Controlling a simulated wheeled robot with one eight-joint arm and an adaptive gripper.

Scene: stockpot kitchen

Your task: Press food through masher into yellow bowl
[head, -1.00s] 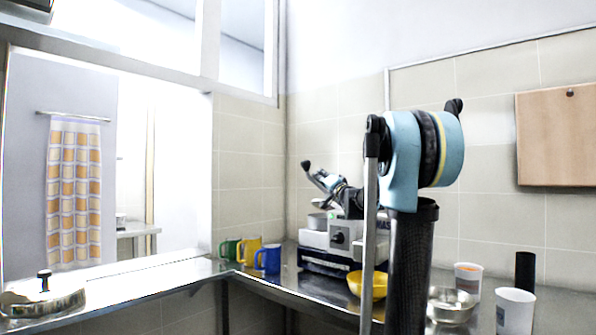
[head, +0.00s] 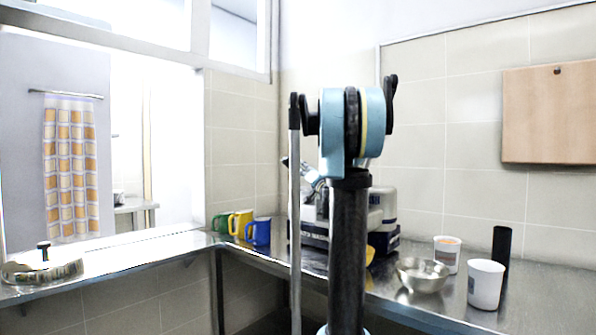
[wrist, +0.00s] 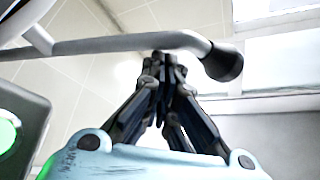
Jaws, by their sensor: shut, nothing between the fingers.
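The grey and white countertop machine (head: 385,208), which I take to be the masher, stands in the back corner, largely hidden behind my arm. The yellow bowl (head: 369,256) is in front of it; only its right edge shows. My gripper is mostly hidden behind my arm in the head view. In the wrist view my gripper (wrist: 162,62) is shut and empty, its dark fingers meeting at the tips. A bent grey bar with a black end (wrist: 222,60) passes close to the fingertips; I cannot tell whether they touch. No food shows in the masher.
A metal bowl (head: 423,275), a white cup with orange contents (head: 447,255), another white cup (head: 486,284) and a black cylinder (head: 501,250) stand right of my arm. A round metal pan (head: 42,267) is far left.

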